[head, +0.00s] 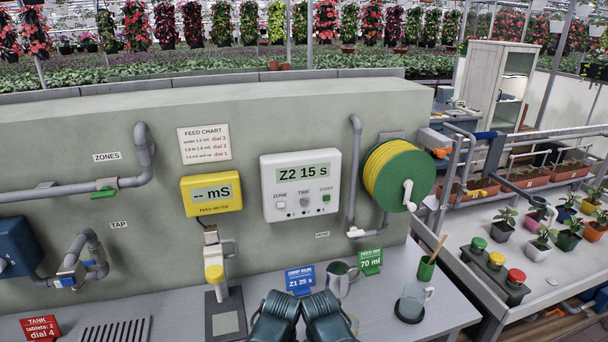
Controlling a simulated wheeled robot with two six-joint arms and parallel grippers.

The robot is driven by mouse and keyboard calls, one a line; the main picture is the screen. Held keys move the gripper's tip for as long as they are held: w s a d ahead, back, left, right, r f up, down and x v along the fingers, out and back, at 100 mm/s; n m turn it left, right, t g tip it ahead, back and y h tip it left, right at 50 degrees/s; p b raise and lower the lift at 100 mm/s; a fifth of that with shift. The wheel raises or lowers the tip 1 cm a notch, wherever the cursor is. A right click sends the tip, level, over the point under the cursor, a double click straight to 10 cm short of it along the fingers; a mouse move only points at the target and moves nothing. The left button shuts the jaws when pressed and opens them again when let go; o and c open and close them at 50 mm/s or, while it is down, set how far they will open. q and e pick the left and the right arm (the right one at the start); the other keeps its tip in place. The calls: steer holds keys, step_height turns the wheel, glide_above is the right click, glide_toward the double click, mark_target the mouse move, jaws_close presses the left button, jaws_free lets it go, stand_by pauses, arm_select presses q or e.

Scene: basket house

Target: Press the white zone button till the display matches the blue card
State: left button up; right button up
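The white controller box (300,186) is on the pale green wall, and its display (303,174) reads "Z2 15 s". Below the display are the white zone button (281,206), a grey time button (304,203) and a green start button (326,198). The blue card (300,279) stands on the bench under the box; it is headed "DRIP RUN" and its lower line appears to read "Z1 25 s". Two dark arm parts of mine show at the bottom middle, in front of the bench. No gripper fingers are visible, and nothing touches the buttons.
A yellow feed meter (212,194) hangs left of the box, with a yellow-capped probe (214,274) below. A green hose reel (399,176) is at the right. A metal jug (341,279), green card (370,261) and bottle (411,301) stand on the bench. The space before the box looks clear.

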arm_select(q)
jaws_close()
stand_by(1.7)
